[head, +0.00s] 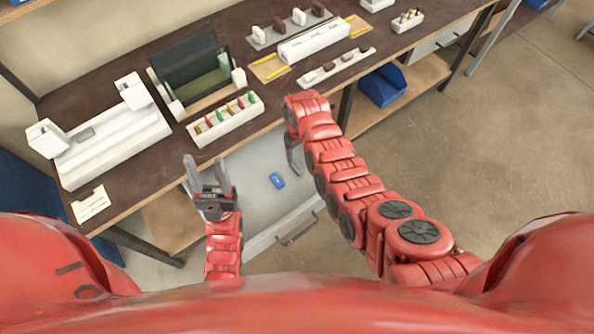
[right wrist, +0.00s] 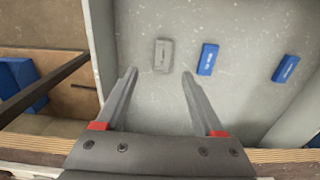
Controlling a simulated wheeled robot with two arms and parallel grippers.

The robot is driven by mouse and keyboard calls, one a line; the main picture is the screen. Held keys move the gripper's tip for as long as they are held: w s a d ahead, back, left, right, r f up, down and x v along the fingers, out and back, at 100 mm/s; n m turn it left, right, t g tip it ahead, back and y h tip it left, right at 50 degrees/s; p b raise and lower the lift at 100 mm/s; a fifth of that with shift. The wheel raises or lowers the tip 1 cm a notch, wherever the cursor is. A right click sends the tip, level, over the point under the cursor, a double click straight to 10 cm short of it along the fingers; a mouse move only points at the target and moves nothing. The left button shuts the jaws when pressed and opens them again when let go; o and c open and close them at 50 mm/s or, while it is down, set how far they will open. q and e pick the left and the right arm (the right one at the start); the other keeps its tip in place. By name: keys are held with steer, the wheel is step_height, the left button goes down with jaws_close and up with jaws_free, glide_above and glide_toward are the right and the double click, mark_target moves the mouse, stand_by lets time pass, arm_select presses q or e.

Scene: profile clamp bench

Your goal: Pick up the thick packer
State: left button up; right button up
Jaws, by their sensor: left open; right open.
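An open grey drawer (head: 245,170) below the bench front holds small blocks. In the right wrist view a grey block (right wrist: 163,55) and two blue blocks, one in the middle (right wrist: 207,59) and one at the right (right wrist: 286,68), lie apart on the drawer floor. Their markings are too small to read, so I cannot tell which is the thick packer. The head view shows one blue block (head: 277,181). My right gripper (right wrist: 159,75) is open and empty above the drawer, with the grey block just beyond and between its fingertips. My left gripper (head: 192,162) is open and empty at the drawer's left side.
The bench top (head: 130,185) carries a white clamp fixture (head: 110,148), a dark open case (head: 200,75) and a white rack (head: 225,122) with coloured pieces. A blue bin (head: 382,86) sits on the lower shelf, right of my right arm. The drawer walls stand around the blocks.

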mark_target(297, 164)
steer(key=f+b, duration=0.2)
steer(key=f, duration=0.2)
steer(key=f+b, duration=0.3)
steer(key=f, duration=0.1)
steer(key=shift+a+f, duration=0.2)
steer(key=shift+f, duration=0.05)
steer(key=shift+r, duration=0.1)
steer(key=shift+s, duration=0.1)
steer(key=shift+c, duration=1.1)
jaws_close()
